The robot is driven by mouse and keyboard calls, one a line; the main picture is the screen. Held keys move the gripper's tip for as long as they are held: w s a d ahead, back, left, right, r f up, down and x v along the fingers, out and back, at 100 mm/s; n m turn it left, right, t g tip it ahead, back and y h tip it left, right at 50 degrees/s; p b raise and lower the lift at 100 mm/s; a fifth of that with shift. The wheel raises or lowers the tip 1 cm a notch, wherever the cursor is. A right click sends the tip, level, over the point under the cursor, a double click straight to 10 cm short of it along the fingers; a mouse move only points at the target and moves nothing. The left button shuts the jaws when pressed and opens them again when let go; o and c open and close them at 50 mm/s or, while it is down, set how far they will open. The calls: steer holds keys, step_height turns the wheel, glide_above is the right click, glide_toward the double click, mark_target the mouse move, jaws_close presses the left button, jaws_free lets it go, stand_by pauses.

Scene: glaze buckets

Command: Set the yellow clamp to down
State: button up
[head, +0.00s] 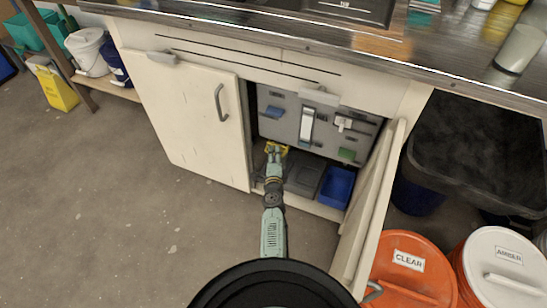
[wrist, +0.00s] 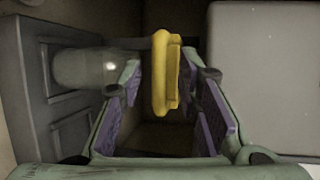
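The yellow clamp (head: 283,148) is at the lower left of the grey panel inside the open cabinet, partly hidden by my gripper in the head view. In the wrist view the yellow clamp (wrist: 165,75) stands upright as a rounded handle beside a grey cylinder (wrist: 85,68). My gripper (head: 274,151) reaches into the cabinet opening. In the wrist view its fingers (wrist: 160,92) are open on either side of the clamp. The clamp looks closer to the right finger; a gap shows on the left. I cannot tell whether the right finger touches it.
The grey panel (head: 326,120) also bears a blue clamp (head: 273,112), a silver lever (head: 307,125), a white fitting (head: 343,123) and a green clamp (head: 347,154). A blue bin (head: 337,187) stands below. The open cabinet door (head: 372,205) is to the right, the closed one (head: 190,115) to the left.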

steer(key=shift+c, duration=0.5)
jaws_close()
steer(key=shift+f, duration=0.1)
stand_by(0.3)
